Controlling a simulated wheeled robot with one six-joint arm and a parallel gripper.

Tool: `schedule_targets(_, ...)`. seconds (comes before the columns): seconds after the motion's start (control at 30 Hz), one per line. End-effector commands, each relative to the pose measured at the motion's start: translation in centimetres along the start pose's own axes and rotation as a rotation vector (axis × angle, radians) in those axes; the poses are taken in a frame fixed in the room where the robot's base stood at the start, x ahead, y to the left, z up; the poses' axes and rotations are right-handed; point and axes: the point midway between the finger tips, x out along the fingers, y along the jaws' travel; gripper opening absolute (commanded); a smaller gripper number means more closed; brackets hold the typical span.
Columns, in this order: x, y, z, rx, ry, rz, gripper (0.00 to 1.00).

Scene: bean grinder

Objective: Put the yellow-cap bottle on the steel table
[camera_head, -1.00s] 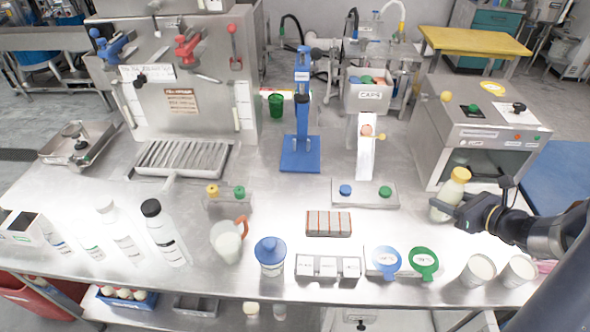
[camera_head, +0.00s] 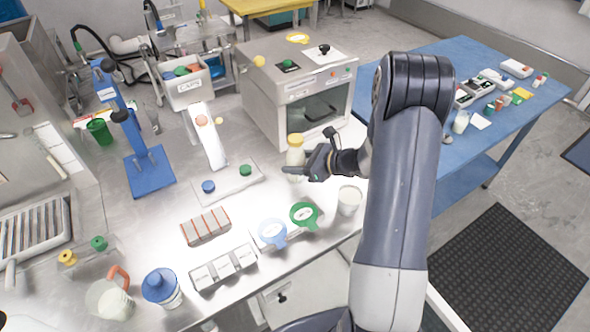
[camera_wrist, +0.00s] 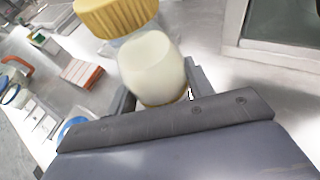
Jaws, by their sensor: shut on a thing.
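The yellow-cap bottle (camera_head: 295,157) is a pale, cream-filled bottle with a yellow cap, near the front left corner of the steel oven-like box. My gripper (camera_head: 294,172) is shut on its body from the right. In the wrist view the bottle (camera_wrist: 152,68) stands between my fingers, its ribbed yellow cap toward the top edge. The steel table (camera_head: 200,278) lies under it. I cannot tell whether the bottle's base touches the table.
The oven-like box (camera_head: 300,95) stands right behind the bottle. A white cup (camera_head: 349,200) is close below my gripper. Green (camera_head: 304,215) and blue (camera_head: 272,232) round-topped tools lie to the front left. A blue table (camera_head: 455,165) with small items stands at the right.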

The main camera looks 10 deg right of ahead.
Motion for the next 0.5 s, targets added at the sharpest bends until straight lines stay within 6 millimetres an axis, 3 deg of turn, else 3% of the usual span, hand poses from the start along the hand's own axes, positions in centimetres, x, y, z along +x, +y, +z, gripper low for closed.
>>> schedule_targets(0.23, 1.2, 0.0, -2.8, 0.003, 0.0, 0.001, 0.19)
schedule_targets(0.5, 1.4, 0.0, -3.4, 0.0, -0.001, -0.001, 0.19)
